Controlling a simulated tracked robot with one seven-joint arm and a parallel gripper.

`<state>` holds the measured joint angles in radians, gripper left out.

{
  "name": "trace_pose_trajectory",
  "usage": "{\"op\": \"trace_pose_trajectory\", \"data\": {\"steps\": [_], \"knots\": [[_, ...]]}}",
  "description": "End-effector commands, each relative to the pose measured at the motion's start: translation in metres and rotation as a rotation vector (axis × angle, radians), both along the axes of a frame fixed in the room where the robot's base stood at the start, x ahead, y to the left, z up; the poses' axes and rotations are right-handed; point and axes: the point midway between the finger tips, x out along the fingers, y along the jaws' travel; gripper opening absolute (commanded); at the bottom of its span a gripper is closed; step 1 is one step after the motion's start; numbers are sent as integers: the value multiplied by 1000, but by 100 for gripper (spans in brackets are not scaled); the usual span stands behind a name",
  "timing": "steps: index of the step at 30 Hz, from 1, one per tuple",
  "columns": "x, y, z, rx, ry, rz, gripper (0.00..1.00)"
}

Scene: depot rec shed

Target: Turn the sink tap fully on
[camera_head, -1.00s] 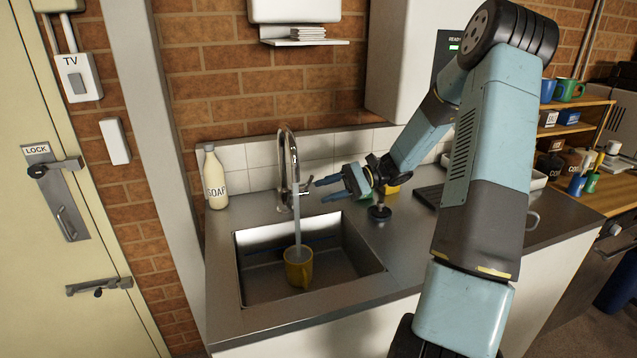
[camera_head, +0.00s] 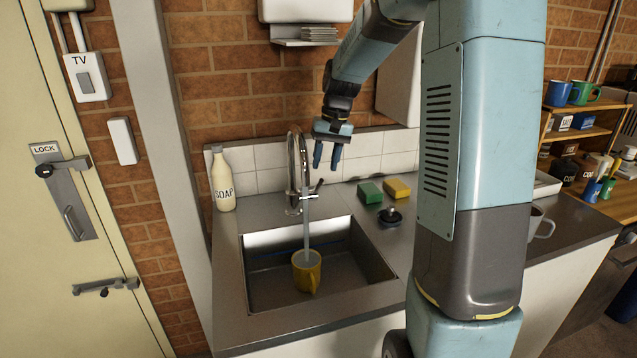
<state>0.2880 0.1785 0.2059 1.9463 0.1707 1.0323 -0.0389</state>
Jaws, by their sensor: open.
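The sink tap (camera_head: 294,168) is a chrome gooseneck behind the basin, with a small lever (camera_head: 318,187) on its right side. A grey stream of water (camera_head: 306,228) runs from the tap down to a yellow mug (camera_head: 307,271) standing in the steel sink (camera_head: 262,290). My gripper (camera_head: 326,167) is open and empty, its fingers pointing down. In the picture it hangs just above and right of the tap lever. I cannot tell how near it is in depth, but it appears apart from the lever.
A soap bottle (camera_head: 222,180) stands left of the tap. A green sponge (camera_head: 370,192), a yellow sponge (camera_head: 397,188) and a black sink plug (camera_head: 391,217) lie right of it. A grey mug (camera_head: 541,225) is partly hidden behind my arm.

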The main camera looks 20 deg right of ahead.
Motion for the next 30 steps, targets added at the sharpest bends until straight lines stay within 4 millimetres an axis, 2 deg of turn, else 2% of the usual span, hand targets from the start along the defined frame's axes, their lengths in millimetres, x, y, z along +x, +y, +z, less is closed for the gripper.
{"op": "trace_pose_trajectory", "data": {"steps": [2, 5, 15, 21, 30], "knots": [[2, 1, 3, -18, -15, 13, 40], [3, 3, -3, -18, -13, 15, 40], [3, 13, -49, -15, -10, 16, 40], [4, 17, -67, -14, -12, 18, 40], [4, 18, -71, -15, -13, 18, 40]]}}
